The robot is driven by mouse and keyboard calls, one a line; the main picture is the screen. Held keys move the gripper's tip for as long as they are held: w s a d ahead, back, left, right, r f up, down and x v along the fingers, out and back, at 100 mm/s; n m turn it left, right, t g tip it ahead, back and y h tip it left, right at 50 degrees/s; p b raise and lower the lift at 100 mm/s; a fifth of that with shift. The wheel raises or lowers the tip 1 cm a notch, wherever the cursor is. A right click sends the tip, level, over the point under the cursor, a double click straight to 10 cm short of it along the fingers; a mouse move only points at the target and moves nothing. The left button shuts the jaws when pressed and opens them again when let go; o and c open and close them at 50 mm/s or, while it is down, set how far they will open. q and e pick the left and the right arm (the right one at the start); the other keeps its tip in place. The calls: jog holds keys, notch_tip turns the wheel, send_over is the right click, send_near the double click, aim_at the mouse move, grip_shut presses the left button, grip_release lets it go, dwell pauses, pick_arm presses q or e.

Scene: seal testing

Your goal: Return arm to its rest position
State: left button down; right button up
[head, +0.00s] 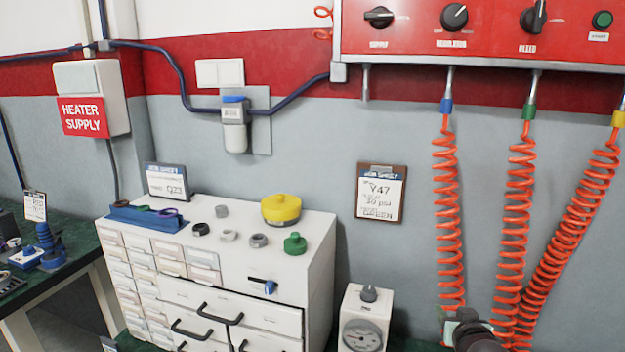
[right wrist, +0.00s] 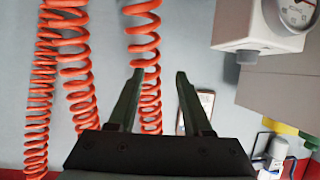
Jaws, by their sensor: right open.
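My right gripper (head: 463,328) shows only in part at the bottom edge of the head view, in front of the lower ends of the orange coiled hoses (head: 447,215). In the right wrist view my right gripper (right wrist: 159,75) has its two dark green fingers well apart, with nothing held between them. An orange hose (right wrist: 148,60) shows behind the gap between the fingers; I cannot tell how far off it is. My left gripper is in neither view.
A white gauge box (head: 364,318) stands left of my right gripper and shows at the upper right of the wrist view (right wrist: 262,22). A white drawer cabinet (head: 325,240) carries small parts, including a yellow pot (head: 281,210). A red control panel (head: 480,32) hangs above the hoses.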

jog(key=s+a+f+n+g+y, duration=0.1)
jog(key=s+a+f, duration=0.3)
jog(key=s+f, duration=0.4)
jog(key=s+a+f+n+g+y, duration=0.1)
jog(key=s+a+f, duration=0.3)
jog(key=s+f, duration=0.4)
jog(key=s+a+f+n+g+y, duration=0.2)
jog(key=s+a+f, duration=0.3)
jog(key=s, duration=1.2)
notch_tip(320, 180, down, 3)
jog(key=shift+s+f+y, duration=0.2)
jog(key=shift+s+y, duration=0.05)
jog(key=shift+y, duration=0.25)
dwell(1.7)
